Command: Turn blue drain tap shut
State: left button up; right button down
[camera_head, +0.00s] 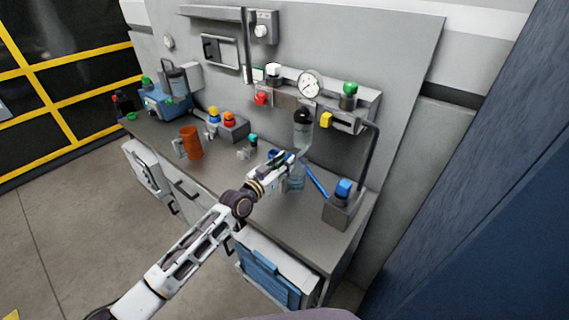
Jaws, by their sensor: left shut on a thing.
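My left arm reaches in from the lower left over the grey bench (222,172). Its gripper (298,157) is shut at the upper end of a slanted blue bar (317,181), which looks like the handle of the blue drain tap. The fingertips hide the contact and the tap's body, so its exact turn cannot be told. A clear cylinder with a black top (302,128) stands just behind the gripper. A clear vessel (296,180) shows just below it. My right gripper is out of view.
A grey box with a blue knob (344,188) stands right of the gripper. A round gauge (310,85), a red knob (261,98) and a green knob (350,88) are on the back panel. An orange cup (191,142) stands left. The front right bench top is clear.

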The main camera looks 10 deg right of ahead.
pick_arm(q)
jog(key=n+b, duration=0.1)
jog(key=n, duration=1.1)
jog(key=shift+n, duration=1.6)
jog(key=o, duration=1)
jog(key=shift+a, duration=0.1)
jog(key=shift+o, duration=0.2)
